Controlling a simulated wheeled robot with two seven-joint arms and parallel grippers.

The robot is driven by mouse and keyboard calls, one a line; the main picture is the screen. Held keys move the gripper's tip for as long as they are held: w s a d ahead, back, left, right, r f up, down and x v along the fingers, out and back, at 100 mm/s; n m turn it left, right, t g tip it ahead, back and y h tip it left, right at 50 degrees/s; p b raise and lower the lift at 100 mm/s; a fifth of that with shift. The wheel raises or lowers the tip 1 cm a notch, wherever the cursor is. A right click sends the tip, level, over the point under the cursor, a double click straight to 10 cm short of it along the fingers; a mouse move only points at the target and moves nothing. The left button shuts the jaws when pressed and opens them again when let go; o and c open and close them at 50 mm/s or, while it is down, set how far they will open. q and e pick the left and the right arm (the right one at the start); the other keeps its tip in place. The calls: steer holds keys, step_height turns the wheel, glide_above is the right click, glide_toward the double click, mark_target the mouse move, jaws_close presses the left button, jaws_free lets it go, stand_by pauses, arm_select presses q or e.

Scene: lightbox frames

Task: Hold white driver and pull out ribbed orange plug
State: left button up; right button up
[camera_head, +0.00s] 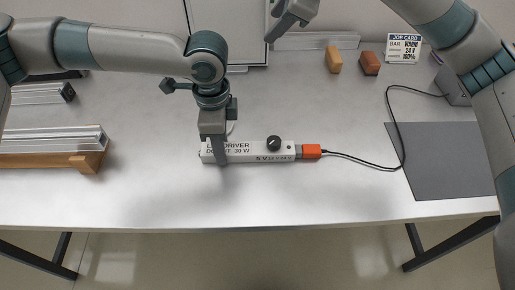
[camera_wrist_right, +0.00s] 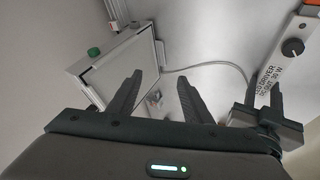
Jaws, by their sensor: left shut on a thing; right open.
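The white driver (camera_head: 262,152) lies flat on the table near the front edge, with a black knob on top. My left gripper (camera_head: 220,158) is shut on the driver's left part from above. The orange plug (camera_head: 311,151) sits in the driver's right end; its ribs are too small to make out. A black cable runs from it to the right. My right gripper (camera_head: 287,30) is open and empty above the back of the table, well away from the plug. In the right wrist view the open fingers (camera_wrist_right: 160,88) show, with the driver (camera_wrist_right: 292,55) at the right.
A light panel (camera_head: 228,30) stands at the back; a pale cable (camera_wrist_right: 215,65) runs from it toward the driver. A grey mat (camera_head: 450,165) lies right.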

steer(key=s+a+f+n+g+h, duration=0.1)
steer(key=s+a+f+g+h, duration=0.15)
steer(key=s+f, duration=0.55)
steer(key=g+h, duration=0.4)
steer(key=h, duration=0.2)
glide_toward(316, 148)
steer(key=a+v, duration=0.1)
steer(key=v, duration=0.3)
steer(key=shift+s+d+f+n, duration=0.1)
steer(key=shift+d+f+n, duration=0.15)
steer(key=shift+d+n, duration=0.15)
steer(key=shift+f, duration=0.15)
steer(key=shift+x, duration=5.85)
steer(key=shift+d, duration=0.15)
